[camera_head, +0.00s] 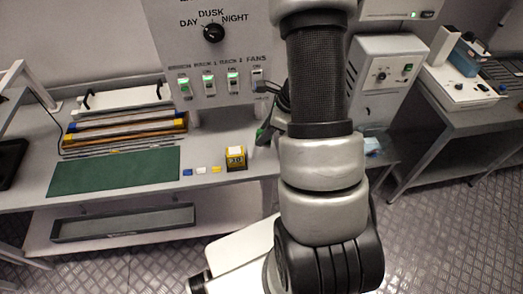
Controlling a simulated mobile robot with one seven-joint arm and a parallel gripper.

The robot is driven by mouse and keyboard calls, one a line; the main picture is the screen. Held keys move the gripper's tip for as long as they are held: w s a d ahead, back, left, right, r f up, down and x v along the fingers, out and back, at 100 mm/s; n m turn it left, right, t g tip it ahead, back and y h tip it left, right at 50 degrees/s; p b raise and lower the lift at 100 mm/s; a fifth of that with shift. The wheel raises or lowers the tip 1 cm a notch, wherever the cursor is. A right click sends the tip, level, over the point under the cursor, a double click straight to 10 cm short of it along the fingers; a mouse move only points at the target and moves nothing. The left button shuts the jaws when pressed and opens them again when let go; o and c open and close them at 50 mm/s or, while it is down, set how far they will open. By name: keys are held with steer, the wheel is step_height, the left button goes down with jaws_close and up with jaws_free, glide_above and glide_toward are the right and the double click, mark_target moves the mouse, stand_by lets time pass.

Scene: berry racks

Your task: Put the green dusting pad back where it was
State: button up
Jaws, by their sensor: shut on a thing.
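My arm stands upright through the middle of the view and hides most of my gripper (273,117). Only a dark part of the gripper shows at the arm's left edge, above the bench. A small dark green piece (263,134) shows there, which looks like the green dusting pad held in the shut jaws. Most of it is hidden, and I cannot tell whether it touches the bench. A flat dark green mat (115,171) lies at the bench's front left.
The grey bench (215,190) holds a yellow-black block (236,158), several small coloured pieces (201,169) and a stack of long bars (125,128). A switch panel (215,60) stands behind. A grey tray (122,221) lies on the lower shelf. A box with a dial (388,75) stands right of my arm.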

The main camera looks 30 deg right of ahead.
steer(key=shift+w+d+r, duration=0.25)
steer(key=shift+w+d, duration=0.05)
steer(key=shift+w, duration=0.05)
step_height(320, 180, down, 10)
steer(key=shift+r+b, duration=0.25)
steer(key=shift+b, duration=0.35)
steer(key=o, duration=1)
